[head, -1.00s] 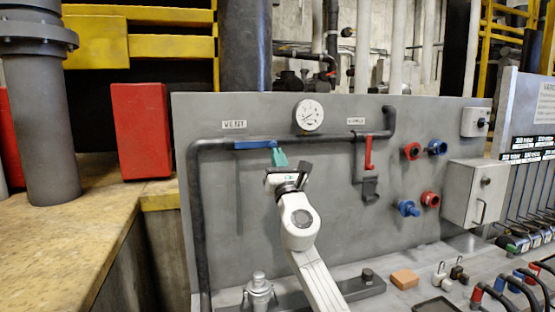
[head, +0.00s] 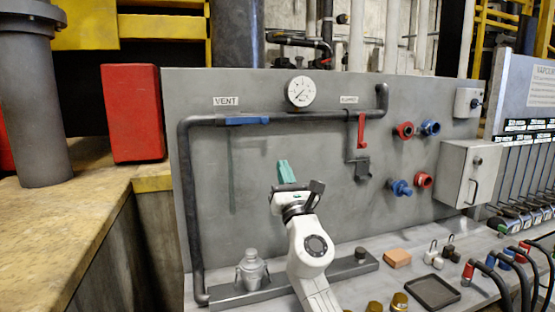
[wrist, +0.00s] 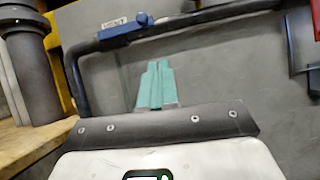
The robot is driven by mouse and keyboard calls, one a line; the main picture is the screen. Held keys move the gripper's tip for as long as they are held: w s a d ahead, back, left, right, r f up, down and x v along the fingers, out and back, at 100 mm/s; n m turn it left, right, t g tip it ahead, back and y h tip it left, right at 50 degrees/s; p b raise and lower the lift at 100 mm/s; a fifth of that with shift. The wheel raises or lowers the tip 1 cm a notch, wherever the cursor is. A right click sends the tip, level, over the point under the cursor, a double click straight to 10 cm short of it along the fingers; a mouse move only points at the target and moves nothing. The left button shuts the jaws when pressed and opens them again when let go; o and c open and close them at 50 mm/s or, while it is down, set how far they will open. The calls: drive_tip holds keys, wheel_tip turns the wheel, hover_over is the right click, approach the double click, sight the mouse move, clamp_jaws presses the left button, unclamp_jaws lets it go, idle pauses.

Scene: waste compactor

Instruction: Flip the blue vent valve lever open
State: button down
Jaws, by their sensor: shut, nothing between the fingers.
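The blue vent lever (head: 243,121) lies level along the dark pipe, below the VENT label, in the head view. In the wrist view the blue lever (wrist: 125,30) is at the upper left, beyond the fingertips. My gripper (head: 282,166) has teal fingers pressed together with nothing between them. It points up in front of the grey panel, below and to the right of the lever's right end, apart from it. In the wrist view the shut fingers (wrist: 156,66) stand mid-picture, below and right of the lever.
A red lever (head: 362,130) hangs down on the pipe to the right. A round gauge (head: 301,92) sits above the pipe. Red and blue knobs (head: 404,131) are farther right. The ledge below holds a grey metal vessel (head: 251,268), an orange block (head: 397,258) and a dark tray (head: 433,291).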

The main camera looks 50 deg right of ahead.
drive_tip(key=shift+v, duration=0.95)
